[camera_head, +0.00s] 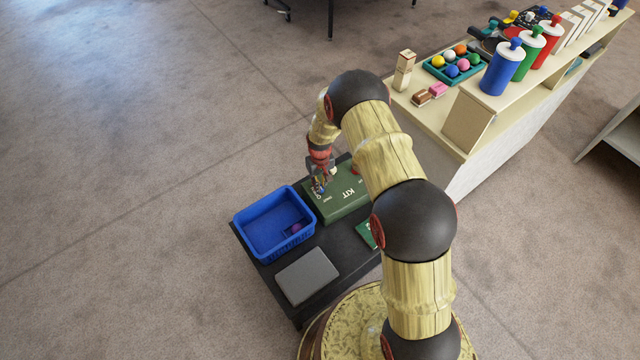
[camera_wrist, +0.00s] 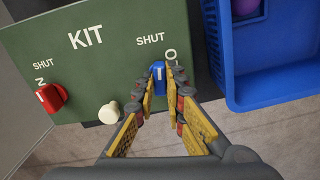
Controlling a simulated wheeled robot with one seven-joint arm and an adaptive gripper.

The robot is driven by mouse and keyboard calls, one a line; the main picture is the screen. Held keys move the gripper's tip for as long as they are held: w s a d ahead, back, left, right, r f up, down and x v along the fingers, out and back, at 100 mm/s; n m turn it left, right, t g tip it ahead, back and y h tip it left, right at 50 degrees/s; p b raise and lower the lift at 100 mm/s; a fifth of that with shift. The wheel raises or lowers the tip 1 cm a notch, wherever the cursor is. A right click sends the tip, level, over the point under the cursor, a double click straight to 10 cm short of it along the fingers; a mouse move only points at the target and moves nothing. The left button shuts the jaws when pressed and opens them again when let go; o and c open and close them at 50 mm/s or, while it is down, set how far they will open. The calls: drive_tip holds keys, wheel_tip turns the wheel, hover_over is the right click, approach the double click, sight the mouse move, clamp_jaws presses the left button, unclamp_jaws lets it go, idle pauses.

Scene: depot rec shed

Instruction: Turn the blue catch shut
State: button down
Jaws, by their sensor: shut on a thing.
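The green kit box (camera_head: 345,205) lies on a low dark table, and its lid (camera_wrist: 100,65) fills much of the wrist view. The blue catch (camera_wrist: 158,71) sits at the lid's right side in that view, with "SHUT" printed above it and lettering, partly hidden, to its right. Its pale line runs nearly up and down the picture. My gripper (camera_wrist: 159,82) has a fingertip on each side of the catch and is shut on it. In the head view my gripper (camera_head: 319,182) is over the box's left end, and the catch is mostly hidden.
A red catch (camera_wrist: 49,97) and a cream knob (camera_wrist: 109,112) are on the same lid. A blue crate (camera_head: 270,225) holding a purple thing stands close beside the box. A grey slab (camera_head: 306,275) lies in front. A shelf unit (camera_head: 470,130) stands at right.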

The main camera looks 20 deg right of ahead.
drive_tip(key=shift+n, duration=0.8)
drive_tip(key=shift+w, duration=0.1)
drive_tip(key=c, duration=1.9)
unclamp_jaws()
drive_tip(key=shift+o, duration=0.3)
wheel_tip(320, 180, up, 12)
